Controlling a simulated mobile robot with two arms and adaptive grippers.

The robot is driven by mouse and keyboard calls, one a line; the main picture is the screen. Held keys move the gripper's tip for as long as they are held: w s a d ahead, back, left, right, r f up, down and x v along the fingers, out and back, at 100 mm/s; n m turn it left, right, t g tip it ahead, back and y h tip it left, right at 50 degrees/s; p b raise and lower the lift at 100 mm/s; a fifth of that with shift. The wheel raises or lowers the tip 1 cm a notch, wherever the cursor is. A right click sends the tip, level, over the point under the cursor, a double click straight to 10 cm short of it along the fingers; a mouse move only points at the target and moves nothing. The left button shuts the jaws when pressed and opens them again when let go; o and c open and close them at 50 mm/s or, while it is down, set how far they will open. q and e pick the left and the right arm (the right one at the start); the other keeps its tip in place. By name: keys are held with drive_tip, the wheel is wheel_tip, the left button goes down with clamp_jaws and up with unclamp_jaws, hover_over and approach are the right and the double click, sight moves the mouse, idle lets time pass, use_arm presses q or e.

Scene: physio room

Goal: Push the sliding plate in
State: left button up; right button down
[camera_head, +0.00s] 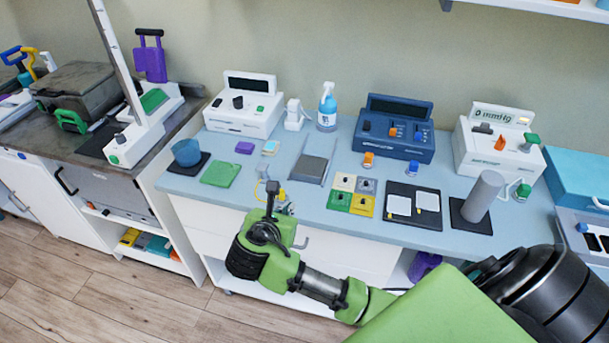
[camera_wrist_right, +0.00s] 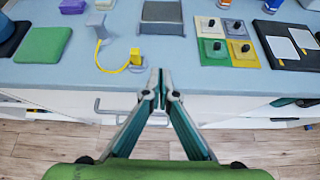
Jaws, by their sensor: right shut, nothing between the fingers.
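The sliding plate appears to be the grey flat plate (camera_head: 312,168) lying in a light frame on the blue-grey counter. It also shows at the top of the right wrist view (camera_wrist_right: 161,12), partly cut off. My right gripper (camera_head: 272,188) is shut and empty at the front edge of the counter, left of and nearer than the plate. In the right wrist view its fingertips (camera_wrist_right: 162,88) meet just below the plate, with a gap of counter between them. My left gripper is not in view.
A yellow cord (camera_wrist_right: 124,69) curves from a small grey post (camera_wrist_right: 97,24) close to the fingertips. Four coloured tiles (camera_head: 351,194) lie right of the plate. A green pad (camera_head: 220,173) lies left. White and blue devices (camera_head: 393,128) stand behind.

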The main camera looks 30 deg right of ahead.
drive_tip(key=r, duration=0.2)
approach(306, 178)
drive_tip(key=f, duration=0.2)
drive_tip(key=d+f, duration=0.1)
drive_tip(key=shift+w+f+p, duration=0.1)
drive_tip(key=shift+w+p, duration=0.25)
drive_tip(key=shift+w+d+p, duration=0.3)
drive_tip(key=shift+w+d, duration=0.55)
drive_tip(key=shift+d, duration=0.1)
drive_tip(key=shift+w+d+f, duration=0.15)
drive_tip(key=shift+w+d, duration=0.3)
drive_tip(key=shift+d, duration=0.05)
drive_tip(key=shift+w+d, duration=0.1)
